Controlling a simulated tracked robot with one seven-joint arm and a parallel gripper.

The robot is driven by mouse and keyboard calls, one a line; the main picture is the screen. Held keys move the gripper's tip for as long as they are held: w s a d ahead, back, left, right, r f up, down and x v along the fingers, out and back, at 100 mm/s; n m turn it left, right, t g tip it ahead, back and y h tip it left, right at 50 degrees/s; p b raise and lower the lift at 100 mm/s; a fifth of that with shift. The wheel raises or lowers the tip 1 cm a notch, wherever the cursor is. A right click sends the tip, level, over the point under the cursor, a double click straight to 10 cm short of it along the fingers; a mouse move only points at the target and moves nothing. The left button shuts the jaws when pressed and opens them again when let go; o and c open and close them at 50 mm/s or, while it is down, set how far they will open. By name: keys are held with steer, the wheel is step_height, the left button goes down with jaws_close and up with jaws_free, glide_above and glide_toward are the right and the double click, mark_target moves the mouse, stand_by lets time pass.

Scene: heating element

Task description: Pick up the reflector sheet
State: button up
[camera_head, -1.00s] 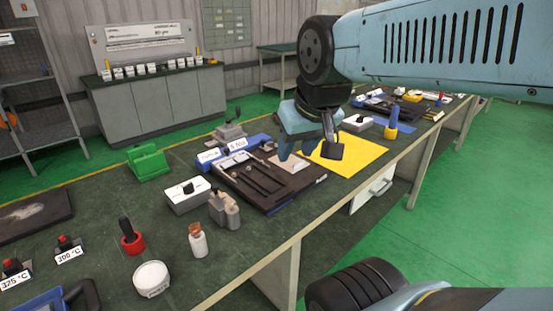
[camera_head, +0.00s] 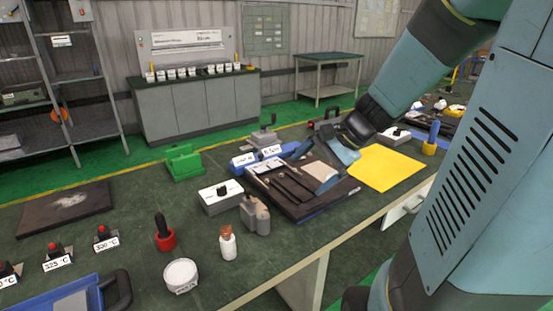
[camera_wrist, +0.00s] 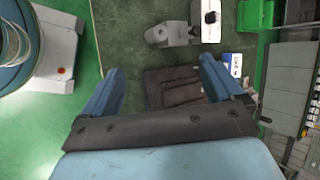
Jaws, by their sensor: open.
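A pale flat sheet (camera_head: 321,173) lies on the right part of a dark slotted board (camera_head: 300,204) on the green bench; it may be the reflector sheet, but I cannot tell for sure. A yellow sheet (camera_head: 384,168) lies flat just right of the board. My gripper (camera_head: 338,154) is over the back right of the board, partly hidden by its own wrist, and I see no contact. In the wrist view my gripper (camera_wrist: 164,90) has its two blue fingers wide apart with nothing between them. The dark board (camera_wrist: 172,88) shows beyond them; the pale sheet is not clear there.
Left of the board stand a grey metal block (camera_head: 255,215), a white box with a black knob (camera_head: 221,197) and a small corked bottle (camera_head: 228,243). A blue labelled holder (camera_head: 257,157) and a green stand (camera_head: 183,162) are behind.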

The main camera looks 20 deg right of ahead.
steer(key=w+d+f+m+t+y, duration=0.2)
steer(key=w+d+f+m+t, duration=0.25)
steer(key=w+d+m, duration=0.45)
steer(key=m+t+h, duration=0.4)
steer(key=m+t, duration=0.1)
steer(key=m, duration=0.6)
glide_toward(332, 173)
steer(key=x, duration=0.3)
steer(key=shift+w+a+g, duration=0.1)
steer(key=shift+a+g, duration=0.15)
steer(key=shift+d+x, duration=0.15)
steer(key=shift+x, duration=1.25)
steer(key=shift+d+x, duration=0.2)
steer(key=shift+x, duration=1.2)
steer(key=shift+w+r, duration=0.1)
steer(key=c, duration=1.2)
